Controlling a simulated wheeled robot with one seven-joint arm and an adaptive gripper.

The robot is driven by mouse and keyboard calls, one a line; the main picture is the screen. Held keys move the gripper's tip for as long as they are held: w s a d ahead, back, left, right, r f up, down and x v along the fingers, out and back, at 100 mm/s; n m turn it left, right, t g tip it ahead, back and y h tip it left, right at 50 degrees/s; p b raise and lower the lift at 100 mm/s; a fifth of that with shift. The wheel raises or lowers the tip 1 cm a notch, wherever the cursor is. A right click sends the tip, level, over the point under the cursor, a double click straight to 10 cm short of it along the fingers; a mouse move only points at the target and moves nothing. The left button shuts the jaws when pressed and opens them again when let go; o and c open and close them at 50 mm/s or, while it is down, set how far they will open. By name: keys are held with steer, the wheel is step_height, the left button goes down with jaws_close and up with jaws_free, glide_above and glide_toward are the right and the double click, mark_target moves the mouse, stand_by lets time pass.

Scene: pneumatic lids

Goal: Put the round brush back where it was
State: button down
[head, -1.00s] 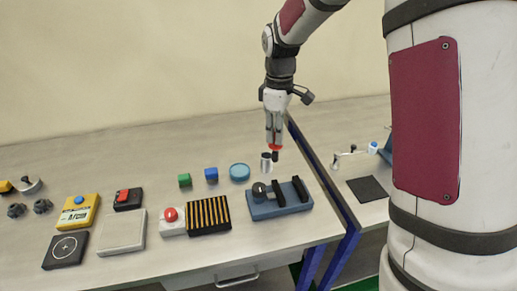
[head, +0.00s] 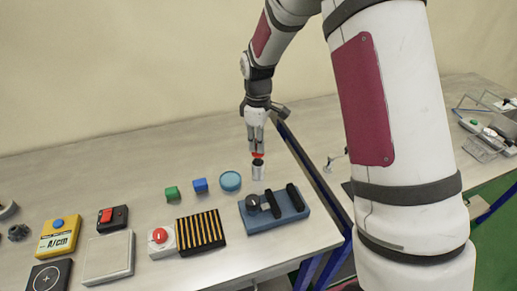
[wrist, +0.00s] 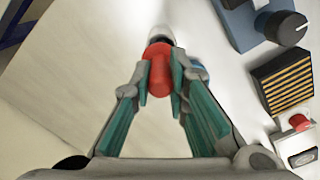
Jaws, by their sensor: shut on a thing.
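My gripper (head: 257,147) points down at the back of the bench and is shut on the red round brush (head: 258,155). In the wrist view the brush's red body (wrist: 158,62) sits between the green finger pads of my gripper (wrist: 160,78). A small silver cup (head: 258,173) stands upright on the bench directly under the brush. The brush's dark lower end is at the cup's mouth; I cannot tell how far inside it is. The cup's pale rim (wrist: 160,33) shows beyond the brush in the wrist view.
A blue round dish (head: 230,181), a blue block (head: 200,185) and a green block (head: 172,193) lie left of the cup. A blue fixture with black bars (head: 285,211) is in front. The bench's right edge is close by.

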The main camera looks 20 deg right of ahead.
steer(key=shift+f, duration=1.35)
steer(key=shift+f, duration=0.4)
steer(key=c, duration=1.6)
jaws_free()
steer(key=shift+f, duration=0.1)
steer(key=shift+o, duration=0.2)
steer(key=shift+s, duration=0.1)
